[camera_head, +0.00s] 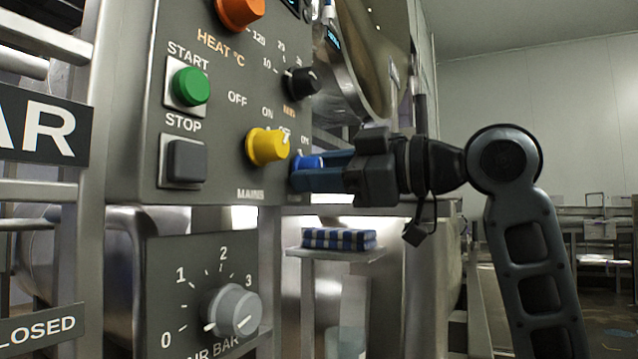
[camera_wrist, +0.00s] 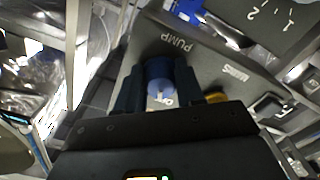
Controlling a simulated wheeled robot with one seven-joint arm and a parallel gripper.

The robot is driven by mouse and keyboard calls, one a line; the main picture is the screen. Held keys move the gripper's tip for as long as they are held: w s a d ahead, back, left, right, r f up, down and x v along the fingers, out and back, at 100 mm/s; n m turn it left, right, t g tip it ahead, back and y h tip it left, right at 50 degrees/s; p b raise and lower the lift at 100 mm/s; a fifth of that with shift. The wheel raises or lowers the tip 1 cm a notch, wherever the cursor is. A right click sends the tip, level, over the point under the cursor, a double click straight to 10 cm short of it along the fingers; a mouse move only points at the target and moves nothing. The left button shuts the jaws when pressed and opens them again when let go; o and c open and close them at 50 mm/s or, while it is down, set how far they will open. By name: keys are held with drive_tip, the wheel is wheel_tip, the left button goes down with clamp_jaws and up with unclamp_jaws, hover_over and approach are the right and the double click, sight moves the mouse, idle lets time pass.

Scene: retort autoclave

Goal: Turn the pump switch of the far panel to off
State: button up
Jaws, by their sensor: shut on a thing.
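The pump switch is a blue round knob (camera_head: 308,162) at the lower right of the grey control panel (camera_head: 222,112), right of the yellow mains knob (camera_head: 267,146). My gripper (camera_head: 298,176) reaches in from the right, its fingers around the blue knob. In the wrist view the blue knob (camera_wrist: 159,72) sits between the two dark fingers (camera_wrist: 158,84), beside the printed word PUMP. My gripper is shut on it. Part of a white label shows at the knob's near edge, but I cannot read which setting the knob points to.
A green start button (camera_head: 191,86), a dark stop button (camera_head: 187,160) and a black timer knob (camera_head: 301,81) share the panel. Below are a grey air knob (camera_head: 232,309) and a small shelf (camera_head: 338,254) with a blue checked cloth (camera_head: 339,238).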

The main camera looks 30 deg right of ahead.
drive_tip(key=shift+f+n+b, duration=0.15)
drive_tip(key=shift+n+b, duration=0.25)
drive_tip(key=shift+n, duration=0.4)
drive_tip(key=o, duration=1)
drive_tip(key=shift+d, duration=0.1)
drive_tip(key=shift+v, duration=3.85)
